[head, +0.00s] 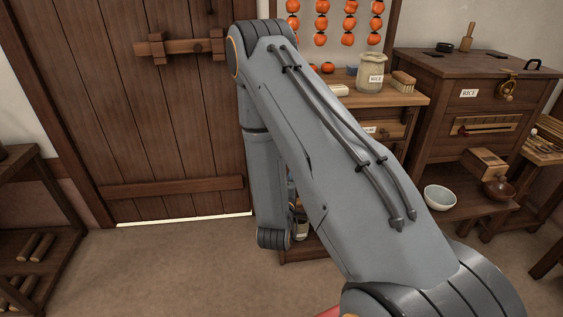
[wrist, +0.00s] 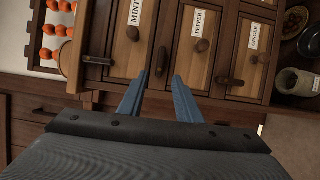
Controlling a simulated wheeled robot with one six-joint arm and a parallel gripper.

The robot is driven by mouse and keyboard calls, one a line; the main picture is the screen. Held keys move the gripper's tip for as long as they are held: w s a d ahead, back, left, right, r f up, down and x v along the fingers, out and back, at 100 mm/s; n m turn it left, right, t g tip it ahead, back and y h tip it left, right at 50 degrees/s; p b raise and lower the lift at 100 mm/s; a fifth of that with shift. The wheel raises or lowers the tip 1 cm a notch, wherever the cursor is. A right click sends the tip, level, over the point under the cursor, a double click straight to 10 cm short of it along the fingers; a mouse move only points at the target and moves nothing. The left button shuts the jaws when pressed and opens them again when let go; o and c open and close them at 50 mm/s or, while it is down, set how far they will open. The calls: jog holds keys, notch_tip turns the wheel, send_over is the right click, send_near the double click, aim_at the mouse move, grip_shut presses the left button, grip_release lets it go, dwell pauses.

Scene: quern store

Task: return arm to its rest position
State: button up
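My arm (head: 330,150) reaches forward across the middle of the head view, bent, with its forearm hanging down in front of the door. My gripper (wrist: 160,76) shows in the wrist view as two blue fingers set apart, with nothing between them. It points toward a wooden cabinet front with small drawers labelled MINT (wrist: 127,50), PEPPER (wrist: 190,60) and GINGER (wrist: 248,58). I cannot tell how near the fingertips are to the drawers. In the head view the fingers are mostly hidden by my own arm.
A plank door (head: 160,110) stands behind my arm at left. A low shelf (head: 35,215) with rolled pieces is at far left. At right is a wooden chest (head: 450,95) with a white bowl (head: 440,198) below. A RICE jar (head: 371,75) stands on the counter. The floor (head: 170,270) at front left is clear.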

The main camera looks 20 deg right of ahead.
jog(key=s+a+r+m+g+y+p, duration=0.2)
jog(key=a+r+m+g+y, duration=0.15)
jog(key=a+y, duration=0.2)
jog(key=s+a+r+m+g+y+p, duration=0.2)
jog(key=a+r+m+g+y, duration=0.15)
jog(key=a, duration=0.35)
jog(key=s+a+r+m+g+y+p, duration=0.1)
jog(key=s+r+g, duration=0.2)
jog(key=s, duration=0.8)
jog(key=s+a+r+m+g+y+p, duration=0.1)
jog(key=s+r+g, duration=0.3)
jog(key=s+r, duration=0.4)
jog(key=s+a+m, duration=0.1)
jog(key=s, duration=0.2)
jog(key=shift+m+p, duration=0.3)
jog(key=shift+s+f, duration=0.1)
jog(key=shift+s, duration=0.05)
